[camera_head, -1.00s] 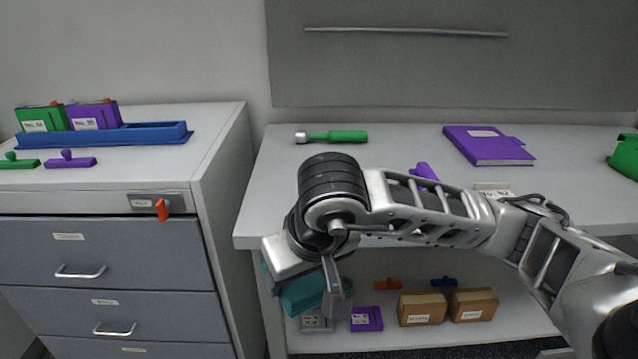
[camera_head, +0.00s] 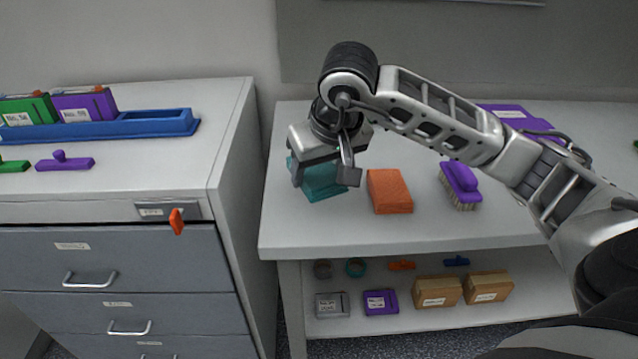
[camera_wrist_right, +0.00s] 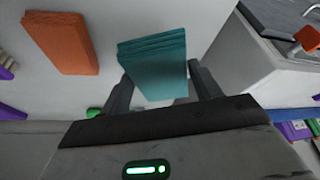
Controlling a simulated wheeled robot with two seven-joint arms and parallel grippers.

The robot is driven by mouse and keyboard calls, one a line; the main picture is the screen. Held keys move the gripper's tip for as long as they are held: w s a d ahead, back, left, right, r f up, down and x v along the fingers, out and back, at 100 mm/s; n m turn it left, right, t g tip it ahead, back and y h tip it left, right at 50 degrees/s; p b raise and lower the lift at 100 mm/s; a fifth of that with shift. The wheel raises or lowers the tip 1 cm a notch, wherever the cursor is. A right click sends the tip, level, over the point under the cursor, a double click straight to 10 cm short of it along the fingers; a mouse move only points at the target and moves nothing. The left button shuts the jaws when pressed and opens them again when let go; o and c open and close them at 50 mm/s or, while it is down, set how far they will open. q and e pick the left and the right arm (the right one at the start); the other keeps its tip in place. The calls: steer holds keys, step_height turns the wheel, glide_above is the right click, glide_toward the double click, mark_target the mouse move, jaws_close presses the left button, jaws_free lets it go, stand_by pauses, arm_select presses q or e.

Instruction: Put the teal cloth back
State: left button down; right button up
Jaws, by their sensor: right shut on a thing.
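The teal cloth (camera_head: 322,180) is a folded block in my right gripper (camera_head: 323,177), over the left part of the table top. In the right wrist view the teal cloth (camera_wrist_right: 155,66) sits between the two fingers of my right gripper (camera_wrist_right: 160,88), which is shut on it. I cannot tell whether the cloth touches the table top. My left gripper is not in view.
On the table (camera_head: 420,231), an orange folded cloth (camera_head: 389,191) lies just right of the teal one, and a purple brush (camera_head: 460,184) lies further right. The lower shelf (camera_head: 400,318) holds boxes (camera_head: 437,291). A drawer cabinet (camera_head: 100,208) stands left, across a gap.

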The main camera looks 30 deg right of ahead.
mark_target(321, 168)
steer(key=shift+w+d+f, duration=0.3)
steer(key=shift+w+f, duration=0.15)
steer(key=shift+f, duration=0.15)
steer(key=shift+w+d+f, duration=0.25)
steer(key=shift+w+f, duration=0.15)
steer(key=shift+f, duration=0.15)
steer(key=shift+w+d+f+p, duration=0.15)
steer(key=shift+f+p, duration=0.1)
steer(key=shift+f, duration=0.75)
steer(key=shift+w+f+p, duration=0.15)
steer(key=shift+f+p, duration=0.1)
steer(key=shift+f, duration=0.7)
steer(key=shift+f, duration=0.15)
steer(key=o, duration=1)
